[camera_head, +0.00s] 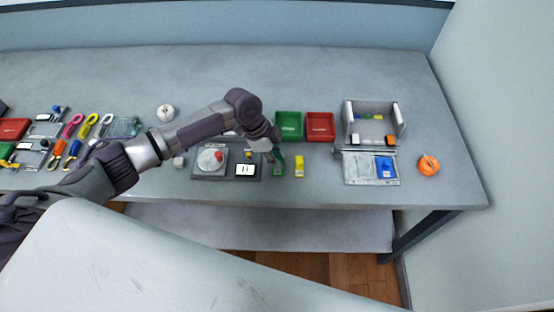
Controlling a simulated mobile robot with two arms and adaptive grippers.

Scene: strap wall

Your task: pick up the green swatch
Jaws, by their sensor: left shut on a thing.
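A small green swatch (279,168) is at the front of the table, beside a yellow piece (299,166). My left gripper (276,157) reaches down over the green swatch from the left and is shut on it. The fingers hide the upper part of the swatch. I cannot tell whether it still touches the table. My right gripper is not in view.
A green tray (289,119) and a red tray (320,140) stand just behind. A scale-like device with a display (246,170) is left of the gripper. A grey open box (373,103) and an orange object (428,165) are to the right. The back of the table is clear.

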